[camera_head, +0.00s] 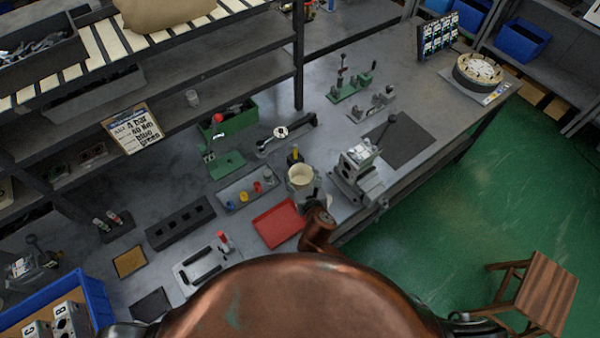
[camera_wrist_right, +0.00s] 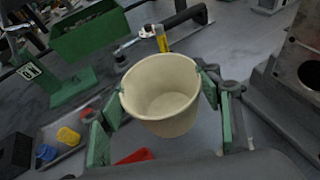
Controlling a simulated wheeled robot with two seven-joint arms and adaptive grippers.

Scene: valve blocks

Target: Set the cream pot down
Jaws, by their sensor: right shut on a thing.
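The cream pot (camera_head: 300,178) is upright, open at the top and empty inside, beside the grey vise-like block on the bench. In the right wrist view the cream pot (camera_wrist_right: 162,98) sits between the green-padded fingers of my right gripper (camera_wrist_right: 162,112), which is shut on it. In the head view my right gripper (camera_head: 306,188) shows only partly beside the pot, at the end of my copper-coloured arm. I cannot tell whether the pot's base touches the bench. My left gripper is not in view.
A red tray (camera_head: 279,222) lies just in front, left of my arm. A grey tray with coloured pieces (camera_head: 246,196) is left of the pot. A grey vise-like block (camera_head: 357,174) stands close on the right. Bare bench lies further back.

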